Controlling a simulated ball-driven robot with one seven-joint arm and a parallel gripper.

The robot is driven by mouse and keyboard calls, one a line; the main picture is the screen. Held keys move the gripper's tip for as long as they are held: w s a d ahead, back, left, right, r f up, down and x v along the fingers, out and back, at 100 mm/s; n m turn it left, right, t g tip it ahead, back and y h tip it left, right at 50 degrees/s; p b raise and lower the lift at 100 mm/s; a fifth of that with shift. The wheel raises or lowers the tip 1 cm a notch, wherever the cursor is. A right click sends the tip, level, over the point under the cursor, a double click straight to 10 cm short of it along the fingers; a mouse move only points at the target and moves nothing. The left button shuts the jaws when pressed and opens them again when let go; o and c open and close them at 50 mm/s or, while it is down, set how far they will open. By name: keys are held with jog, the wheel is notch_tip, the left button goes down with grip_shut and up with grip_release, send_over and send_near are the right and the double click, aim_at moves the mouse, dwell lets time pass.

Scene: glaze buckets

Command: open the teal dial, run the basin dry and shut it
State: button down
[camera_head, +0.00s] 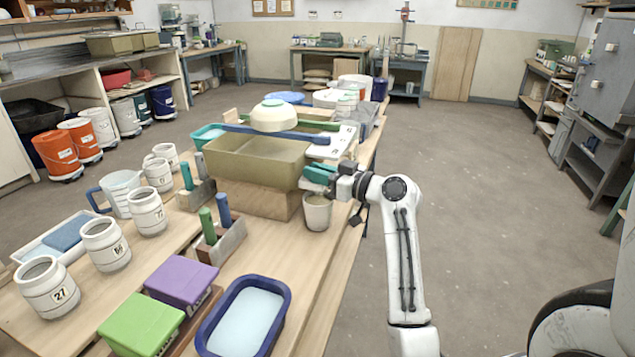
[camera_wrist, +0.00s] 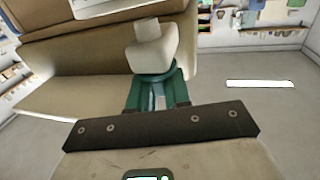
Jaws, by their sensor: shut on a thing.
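The olive-tan basin (camera_head: 245,160) stands on a wooden block (camera_head: 262,199) on the table. A teal dial (camera_wrist: 158,76) sits at the end of a pale tap (camera_wrist: 156,52) on the basin's right side. My gripper (camera_wrist: 158,90), with green fingers, is shut on the dial; in the head view my gripper (camera_head: 318,180) is beside the basin's right end and partly hides the tap. A pale cup (camera_head: 317,214) stands just below it, with tan contents. I cannot tell whether liquid runs from the tap.
Numbered jars (camera_head: 148,212), brush holders, a purple box (camera_head: 181,280), a green box (camera_head: 141,324) and a blue tub (camera_head: 283,302) fill the table's near part. The floor at right is clear.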

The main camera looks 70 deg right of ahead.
jog(key=c, duration=1.2)
grip_release()
jog(key=shift+o, duration=0.2)
jog(key=s+a, duration=0.1)
jog(key=s, duration=0.9)
jog(key=shift+s+a, duration=0.3)
jog(key=shift+s, duration=0.05)
